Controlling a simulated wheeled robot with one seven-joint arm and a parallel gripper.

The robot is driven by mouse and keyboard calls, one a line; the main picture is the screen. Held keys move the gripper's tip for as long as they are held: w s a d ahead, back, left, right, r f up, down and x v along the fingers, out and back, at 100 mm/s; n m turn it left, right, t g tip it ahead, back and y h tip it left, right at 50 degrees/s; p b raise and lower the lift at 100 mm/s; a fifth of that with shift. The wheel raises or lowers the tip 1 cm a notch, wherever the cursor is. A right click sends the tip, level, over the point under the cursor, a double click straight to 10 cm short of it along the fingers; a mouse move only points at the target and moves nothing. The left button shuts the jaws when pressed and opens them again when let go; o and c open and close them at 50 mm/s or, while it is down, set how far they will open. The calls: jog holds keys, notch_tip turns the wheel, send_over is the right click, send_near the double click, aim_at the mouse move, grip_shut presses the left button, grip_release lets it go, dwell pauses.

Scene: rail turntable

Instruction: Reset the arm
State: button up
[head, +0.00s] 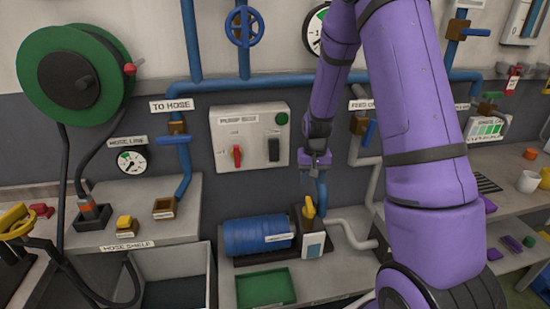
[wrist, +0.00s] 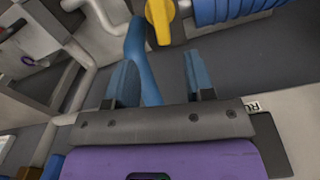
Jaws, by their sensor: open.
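My purple arm reaches across the middle of the head view. My gripper (head: 315,177) points down just above the pump with the yellow handle (head: 309,207). In the wrist view my gripper (wrist: 155,72) shows two blue fingers spread apart with nothing held between them. The yellow handle (wrist: 160,18) is beyond the fingertips there, apart from them. A blue pipe (wrist: 142,65) passes behind the gap between the fingers.
A blue motor (head: 255,235) lies left of the pump, with a green tray (head: 265,289) in front. The pump box panel (head: 250,138) is on the wall behind. A hose reel (head: 75,80) hangs at left. A workbench with a white mug (head: 528,181) is at right.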

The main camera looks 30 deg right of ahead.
jog(key=s+a+r+n+t, duration=0.1)
jog(key=s+a+r, duration=0.1)
jog(key=r, duration=0.4)
jog(key=s+a+r, duration=0.1)
jog(key=a+r, duration=0.2)
jog(key=r, duration=0.4)
jog(key=s+a+r+n+t, duration=0.2)
jog(key=s+a+r, duration=0.2)
jog(key=s+r, duration=0.5)
jog(key=s+a+r+n+t, duration=0.2)
jog(key=s+a+r, duration=0.2)
jog(key=s+r, duration=0.4)
jog(key=s, duration=0.6)
jog(key=shift+s+r, duration=0.25)
jog(key=shift+r, duration=0.15)
